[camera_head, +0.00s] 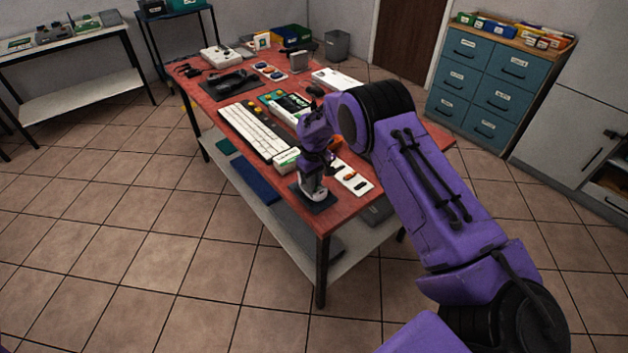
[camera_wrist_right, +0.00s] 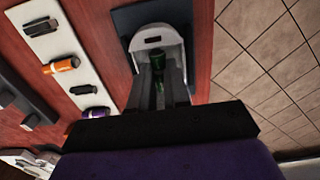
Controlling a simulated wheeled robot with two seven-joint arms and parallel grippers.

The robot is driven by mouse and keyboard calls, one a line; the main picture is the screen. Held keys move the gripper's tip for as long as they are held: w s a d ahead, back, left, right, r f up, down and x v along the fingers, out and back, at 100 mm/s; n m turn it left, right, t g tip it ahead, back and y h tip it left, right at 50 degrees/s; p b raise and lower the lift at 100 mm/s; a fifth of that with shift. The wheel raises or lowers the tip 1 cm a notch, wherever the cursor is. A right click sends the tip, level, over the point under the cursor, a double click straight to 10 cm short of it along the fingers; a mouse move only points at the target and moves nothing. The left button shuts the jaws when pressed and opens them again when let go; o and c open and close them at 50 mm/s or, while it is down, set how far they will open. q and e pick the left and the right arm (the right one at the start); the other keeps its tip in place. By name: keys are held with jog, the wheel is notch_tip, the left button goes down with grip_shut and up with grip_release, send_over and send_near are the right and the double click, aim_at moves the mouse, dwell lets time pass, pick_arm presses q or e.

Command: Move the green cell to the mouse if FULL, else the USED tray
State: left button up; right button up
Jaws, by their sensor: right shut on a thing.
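My right gripper (camera_head: 316,168) points down at the mouse (camera_head: 309,187) near the table's front corner. In the right wrist view, its fingers (camera_wrist_right: 154,78) are shut on the green cell (camera_wrist_right: 150,66). The cell is at the dark opening of the grey-white mouse (camera_wrist_right: 152,35); I cannot tell whether it touches the inside. The mouse lies on a dark mat (camera_wrist_right: 124,20). The green cell cannot be made out in the head view. The USED tray cannot be identified by a readable label. My left gripper is out of view.
A white strip (camera_head: 353,179) with orange and dark cells lies beside the mouse; one orange cell (camera_wrist_right: 62,65) shows in the right wrist view. A white keyboard (camera_head: 254,132) and a small green-labelled box (camera_head: 286,159) stand behind. The table edge is close to the mat.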

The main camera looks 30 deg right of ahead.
jog(key=shift+f, duration=0.3)
jog(key=o, duration=0.5)
jog(key=shift+r+p, duration=1.45)
jog(key=shift+r, duration=0.35)
